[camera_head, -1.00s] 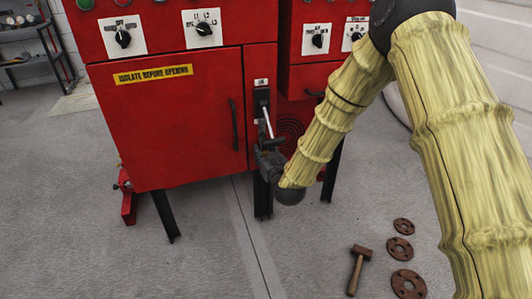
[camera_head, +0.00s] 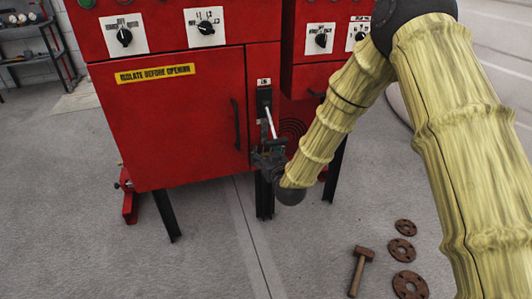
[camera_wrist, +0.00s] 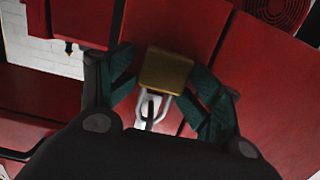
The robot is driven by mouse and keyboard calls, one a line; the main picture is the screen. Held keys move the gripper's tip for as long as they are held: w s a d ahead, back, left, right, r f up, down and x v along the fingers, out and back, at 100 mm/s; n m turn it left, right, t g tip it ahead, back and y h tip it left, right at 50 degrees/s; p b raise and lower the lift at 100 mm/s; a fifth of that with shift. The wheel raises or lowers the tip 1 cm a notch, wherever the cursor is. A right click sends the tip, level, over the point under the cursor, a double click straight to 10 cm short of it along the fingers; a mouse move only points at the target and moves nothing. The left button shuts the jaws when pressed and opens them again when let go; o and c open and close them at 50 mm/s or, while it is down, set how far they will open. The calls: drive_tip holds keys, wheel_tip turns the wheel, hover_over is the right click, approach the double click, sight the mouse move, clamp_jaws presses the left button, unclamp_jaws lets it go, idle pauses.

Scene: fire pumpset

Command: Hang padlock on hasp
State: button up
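A padlock with a brass body (camera_wrist: 166,70) and a grey shackle (camera_wrist: 164,104) sits between my gripper's fingers in the wrist view. My gripper (camera_wrist: 163,82) has its green-padded fingers spread, one on each side of the brass body, and they look apart from it. The shackle points toward my palm and loops near a dark and pale part; I cannot tell whether it passes through a hasp hole. In the head view my gripper (camera_head: 268,157) is at the lower end of the pale lever (camera_head: 271,123) below the switch on the red cabinet. The padlock is too small to make out there.
The red cabinet (camera_head: 185,120) stands on dark legs, with a door handle (camera_head: 235,123) left of my gripper. A round grille (camera_head: 293,130) is to the right. A hammer (camera_head: 360,268) and rusty flanges (camera_head: 404,227) lie on the floor. The floor in front is mostly clear.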

drive_tip(key=shift+s+d, duration=0.1)
drive_tip(key=shift+d, duration=0.05)
drive_tip(key=v, duration=1.2)
drive_tip(key=s+d+f+m+g+h, duration=0.1)
drive_tip(key=s+d+f+g, duration=0.35)
drive_tip(key=s+f, duration=0.55)
drive_tip(key=s+d+f+m+g+h, duration=0.1)
drive_tip(key=s+d+f+g+h, duration=0.3)
drive_tip(key=f, duration=0.9)
drive_tip(key=s+d+f+m+g, duration=0.15)
drive_tip(key=s+d+f, duration=0.25)
drive_tip(key=s, duration=0.5)
drive_tip(key=s+d+f+g, duration=0.3)
drive_tip(key=s+f, duration=0.1)
drive_tip(key=s, duration=0.5)
drive_tip(key=s+d+f+m+g, duration=0.1)
drive_tip(key=s+d+f+g, duration=0.2)
drive_tip(key=s, duration=0.6)
wheel_tip(320, 180, up, 23)
drive_tip(key=s+d+p, duration=0.1)
drive_tip(key=p, duration=2.2)
drive_tip(key=shift+f+t, duration=0.25)
drive_tip(key=shift+t, duration=0.05)
drive_tip(key=shift+n, duration=0.25)
drive_tip(key=shift+c, duration=0.3)
